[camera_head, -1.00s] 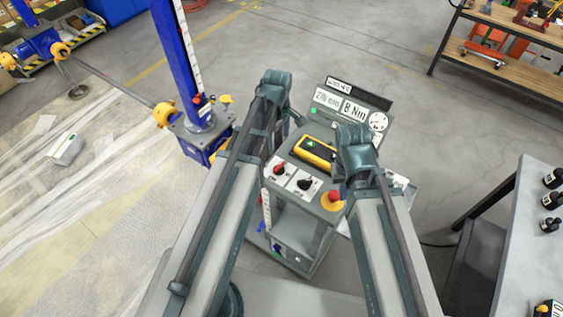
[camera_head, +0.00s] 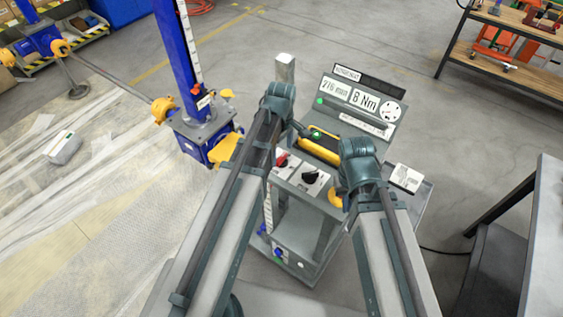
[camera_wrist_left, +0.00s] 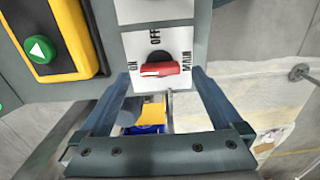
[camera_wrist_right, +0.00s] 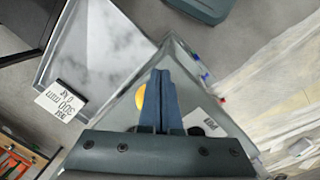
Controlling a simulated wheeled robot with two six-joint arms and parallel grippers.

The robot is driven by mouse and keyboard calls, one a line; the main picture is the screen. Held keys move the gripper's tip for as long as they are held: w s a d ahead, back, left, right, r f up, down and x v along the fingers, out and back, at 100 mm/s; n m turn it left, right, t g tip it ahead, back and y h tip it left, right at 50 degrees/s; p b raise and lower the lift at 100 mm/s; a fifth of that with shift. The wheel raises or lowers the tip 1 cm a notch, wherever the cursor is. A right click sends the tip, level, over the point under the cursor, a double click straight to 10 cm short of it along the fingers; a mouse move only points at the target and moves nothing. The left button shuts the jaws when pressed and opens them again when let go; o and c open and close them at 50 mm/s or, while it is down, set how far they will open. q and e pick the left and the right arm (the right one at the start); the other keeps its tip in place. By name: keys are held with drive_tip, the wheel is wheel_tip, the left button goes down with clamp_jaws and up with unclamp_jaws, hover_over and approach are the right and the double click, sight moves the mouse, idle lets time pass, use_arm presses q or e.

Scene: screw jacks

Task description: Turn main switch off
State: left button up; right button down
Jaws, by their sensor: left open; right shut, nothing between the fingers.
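The main switch is a red knob (camera_wrist_left: 160,68) on a white plate marked ON, OFF and MAIN. Its bar lies crosswise in the left wrist view, one end at ON, with OFF above it. It also shows on the console in the head view (camera_head: 282,160). My left gripper (camera_wrist_left: 160,76) is open, with its fingers on either side of the knob; contact cannot be told. In the head view my left arm partly covers that area. My right gripper (camera_wrist_right: 160,76) is shut and empty over the console's other side, near a yellow disc (camera_wrist_right: 139,97).
The grey console (camera_head: 300,250) has a black knob (camera_head: 312,178), a yellow-framed panel (camera_head: 318,147) with a green button, and a display (camera_head: 362,102). A blue screw jack (camera_head: 180,60) stands to the left. A grey table (camera_head: 540,220) stands at the right.

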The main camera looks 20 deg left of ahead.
use_arm(q)
wheel_tip(320, 180, down, 2)
drive_tip(key=shift+f+b, duration=0.2)
drive_tip(key=shift+b, duration=0.55)
drive_tip(key=c, duration=1.4)
